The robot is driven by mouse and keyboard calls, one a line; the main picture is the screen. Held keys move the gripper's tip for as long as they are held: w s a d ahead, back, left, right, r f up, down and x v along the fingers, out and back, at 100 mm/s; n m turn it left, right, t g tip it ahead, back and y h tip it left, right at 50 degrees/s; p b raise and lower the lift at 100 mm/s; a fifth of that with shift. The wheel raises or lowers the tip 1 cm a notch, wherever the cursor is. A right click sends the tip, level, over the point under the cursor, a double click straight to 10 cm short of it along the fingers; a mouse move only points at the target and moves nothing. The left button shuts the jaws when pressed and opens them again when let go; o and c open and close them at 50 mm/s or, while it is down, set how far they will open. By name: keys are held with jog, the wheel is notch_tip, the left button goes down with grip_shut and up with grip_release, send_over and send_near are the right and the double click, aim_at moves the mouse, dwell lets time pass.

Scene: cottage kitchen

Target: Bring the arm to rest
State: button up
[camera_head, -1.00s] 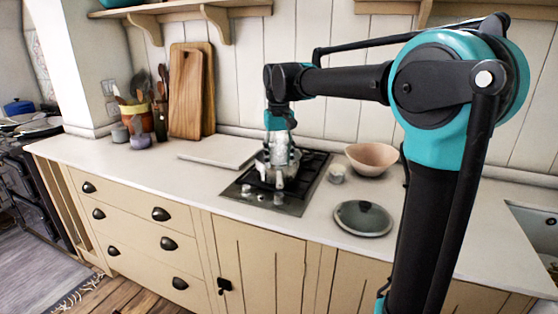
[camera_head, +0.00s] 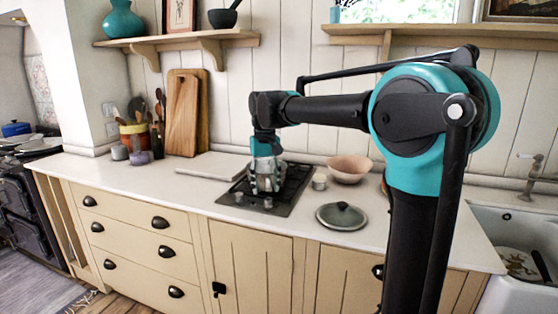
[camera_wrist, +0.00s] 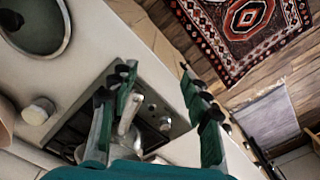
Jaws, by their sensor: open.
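My gripper (camera_head: 266,182) hangs pointing down above the black hob (camera_head: 290,192) in the head view. In the wrist view my gripper (camera_wrist: 158,80) has its two teal fingers spread wide apart. A silvery metal vessel (camera_wrist: 128,118) shows on the hob below, between the fingers in that picture, and nothing is seen gripped. The gripper hides much of the vessel in the head view. My arm is bent, with its forearm reaching left over the counter.
A lid (camera_head: 341,216) lies on the counter (camera_head: 190,199) right of the hob. A small pale cup (camera_head: 319,182) and a pinkish bowl (camera_head: 349,168) stand behind it. Cutting boards (camera_head: 182,113) lean on the wall. A sink (camera_head: 515,235) is at right. Shelves hang above.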

jog(key=s+d+f+m+t, duration=0.1)
jog(key=s+d+f+t, duration=0.1)
jog(key=s+d+f, duration=0.8)
jog(key=s+d+f+m+t, duration=0.2)
jog(key=s+d+f, duration=0.9)
jog(key=d+f, duration=0.2)
notch_tip(320, 180, down, 2)
jog(key=shift+d+f, duration=0.15)
jog(key=shift+w, duration=0.1)
